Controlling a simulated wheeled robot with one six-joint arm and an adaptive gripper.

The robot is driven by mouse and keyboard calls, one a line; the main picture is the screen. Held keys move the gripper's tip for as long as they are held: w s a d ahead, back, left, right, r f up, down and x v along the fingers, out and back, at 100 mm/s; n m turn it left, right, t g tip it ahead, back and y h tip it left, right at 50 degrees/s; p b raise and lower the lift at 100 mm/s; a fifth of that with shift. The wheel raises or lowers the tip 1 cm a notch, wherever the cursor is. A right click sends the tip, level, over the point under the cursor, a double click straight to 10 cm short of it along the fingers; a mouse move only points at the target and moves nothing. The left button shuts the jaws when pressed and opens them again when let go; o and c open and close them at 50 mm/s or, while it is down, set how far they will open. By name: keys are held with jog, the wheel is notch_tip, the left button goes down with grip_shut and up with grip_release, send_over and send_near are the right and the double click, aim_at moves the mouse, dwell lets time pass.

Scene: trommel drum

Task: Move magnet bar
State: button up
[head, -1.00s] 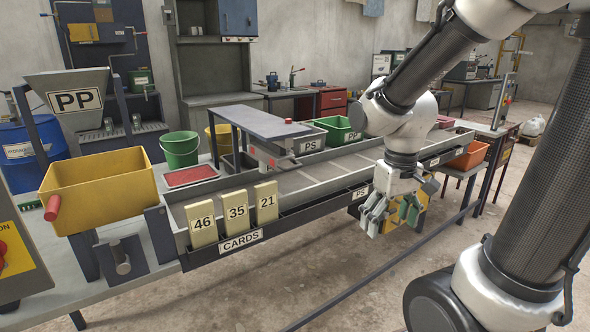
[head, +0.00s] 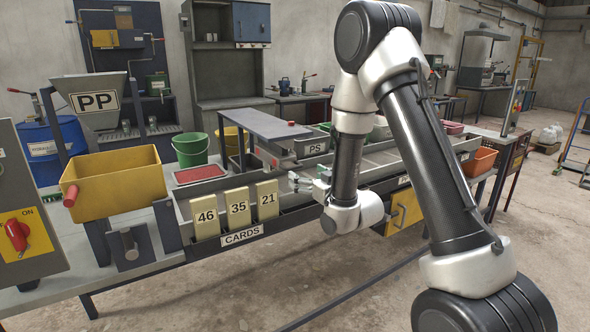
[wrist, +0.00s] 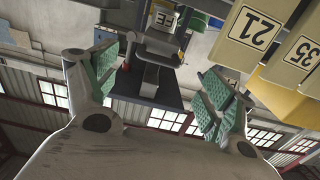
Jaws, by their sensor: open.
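No part is plainly marked as the magnet bar. A grey fitting with a red end (head: 268,157) juts out under the dark raised plate (head: 265,124) over the sorting line, and I cannot tell if it is the bar. My gripper (head: 308,182) is at the line's near side, to the right of that fitting and beyond the number cards, partly hidden by my arm. In the wrist view my gripper (wrist: 152,88) is open, its green pads wide apart with nothing between them. Beyond the pads a grey-and-dark fitting (wrist: 160,52) hangs near a small label, seen upside down.
Cards 46 (head: 206,216), 35 (head: 238,208) and 21 (head: 267,200) stand in the front rack (head: 242,236), close to my gripper. A yellow bin (head: 115,190), green bucket (head: 191,150) and red tray (head: 199,174) are at left. An orange bin (head: 480,162) is at right.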

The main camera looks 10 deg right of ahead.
aim_at(295, 168)
jog(key=x, duration=0.7)
jog(key=shift+w+a+r, duration=0.1)
jog(key=shift+w+r, duration=0.15)
jog(key=shift+w, duration=0.15)
jog(key=c, duration=1.5)
jog(key=x, duration=1.3)
jog(key=shift+w+r, duration=0.15)
